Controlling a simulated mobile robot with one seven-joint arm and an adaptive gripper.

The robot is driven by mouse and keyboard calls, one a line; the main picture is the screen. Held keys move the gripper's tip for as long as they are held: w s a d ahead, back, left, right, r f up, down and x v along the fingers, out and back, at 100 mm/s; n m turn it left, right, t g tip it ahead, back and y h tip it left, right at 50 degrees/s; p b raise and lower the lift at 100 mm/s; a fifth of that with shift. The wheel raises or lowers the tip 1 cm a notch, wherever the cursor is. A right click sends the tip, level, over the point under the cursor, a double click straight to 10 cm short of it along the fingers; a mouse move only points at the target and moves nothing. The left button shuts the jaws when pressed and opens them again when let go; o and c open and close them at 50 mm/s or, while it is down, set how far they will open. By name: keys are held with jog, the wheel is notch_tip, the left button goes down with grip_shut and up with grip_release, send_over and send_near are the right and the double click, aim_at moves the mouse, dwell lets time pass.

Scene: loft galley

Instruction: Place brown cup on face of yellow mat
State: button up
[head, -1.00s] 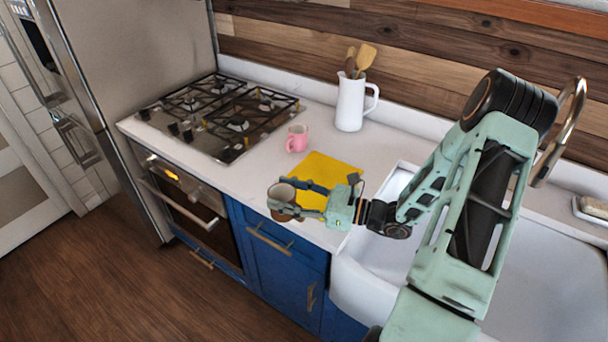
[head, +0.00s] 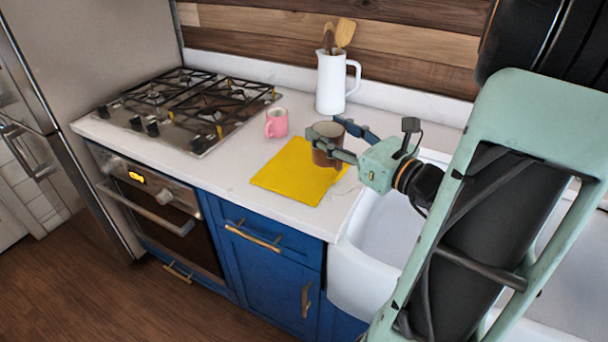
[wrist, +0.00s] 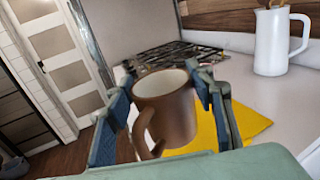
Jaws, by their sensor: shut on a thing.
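The brown cup (head: 322,157) is upright between the fingers of my gripper (head: 343,143), which is shut on it. In the head view the cup overlaps the back right part of the yellow mat (head: 290,174). I cannot tell whether its base touches the mat. In the wrist view the brown cup (wrist: 168,108) shows its pale inside and its handle toward the camera, with blue-grey finger pads on both sides. The yellow mat (wrist: 238,122) shows behind and to the right of it. The mat lies flat on the counter, partly hidden by cup and gripper.
A pink mug (head: 276,124) stands just behind and left of the mat. A white pitcher (head: 331,84) with wooden utensils stands at the back. The gas stove (head: 190,105) is at left and a white sink (head: 385,232) at right. The counter's front edge is close to the mat.

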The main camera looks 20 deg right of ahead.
jog(key=shift+s+d, duration=0.15)
jog(key=w+f+b, duration=0.1)
jog(key=w+f, duration=0.3)
jog(key=w, duration=0.5)
jog(key=b, duration=0.1)
send_over(300, 172)
jog(key=shift+f, duration=4.35)
jog(key=shift+f, duration=0.1)
jog(key=o, duration=0.9)
jog(key=shift+f+b, duration=0.1)
jog(key=shift+b, duration=0.2)
jog(key=shift+c, duration=0.2)
jog(key=o, duration=0.5)
jog(key=shift+h, duration=0.3)
jog(key=shift+c, duration=0.2)
